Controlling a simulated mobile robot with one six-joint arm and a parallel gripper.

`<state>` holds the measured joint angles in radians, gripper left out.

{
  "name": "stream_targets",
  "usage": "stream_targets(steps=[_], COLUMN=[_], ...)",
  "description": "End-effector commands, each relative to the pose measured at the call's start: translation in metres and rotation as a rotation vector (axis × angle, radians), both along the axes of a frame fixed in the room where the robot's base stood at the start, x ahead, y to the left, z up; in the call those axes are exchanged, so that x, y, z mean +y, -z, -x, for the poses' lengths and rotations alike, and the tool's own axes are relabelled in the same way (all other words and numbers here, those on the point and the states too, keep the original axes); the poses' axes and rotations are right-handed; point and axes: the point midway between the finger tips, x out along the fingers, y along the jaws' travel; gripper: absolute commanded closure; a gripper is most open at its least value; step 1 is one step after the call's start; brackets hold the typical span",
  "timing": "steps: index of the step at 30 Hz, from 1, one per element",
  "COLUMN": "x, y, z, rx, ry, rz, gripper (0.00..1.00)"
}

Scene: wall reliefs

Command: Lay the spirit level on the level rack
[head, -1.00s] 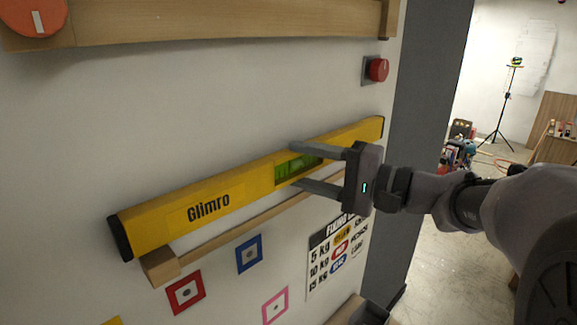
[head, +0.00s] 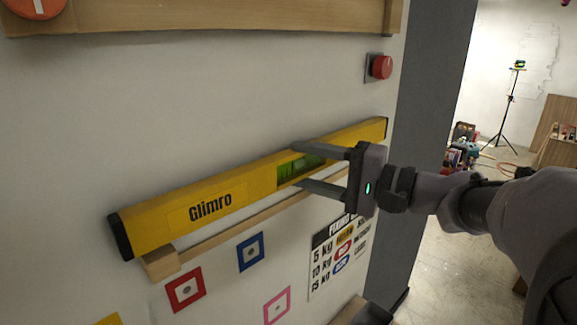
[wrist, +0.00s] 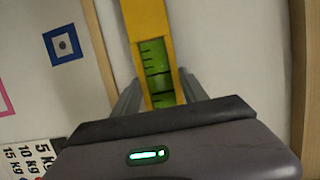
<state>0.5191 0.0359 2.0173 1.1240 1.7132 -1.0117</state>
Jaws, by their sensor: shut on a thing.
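The yellow spirit level (head: 225,205), marked Glimro with black end caps, lies along the wall in the head view. My gripper (head: 297,166) is shut on it around its green vial window (head: 300,168), one finger above and one below. The level also shows in the wrist view (wrist: 148,22), with its green vial (wrist: 158,72) between the fingers. The level rack, a light wooden rail (head: 235,222) with a block at its left end, runs just beneath the level. I cannot tell whether the level touches the rack.
A wooden beam (head: 210,18) crosses the wall above. A red knob (head: 381,67) sits at the upper right. Coloured square markers and a weight chart (head: 338,255) are below the rack. A dark wall edge (head: 425,120) stands to the right.

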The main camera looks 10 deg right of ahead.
Motion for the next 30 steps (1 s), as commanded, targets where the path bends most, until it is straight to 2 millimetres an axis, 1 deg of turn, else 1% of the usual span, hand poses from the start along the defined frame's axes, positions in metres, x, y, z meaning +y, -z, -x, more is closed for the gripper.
stream_targets(steps=[30], x=[0.0001], y=[0.0064], z=[0.0001], rx=[-0.001], ry=[0.0], rz=[-0.002], gripper=[0.96])
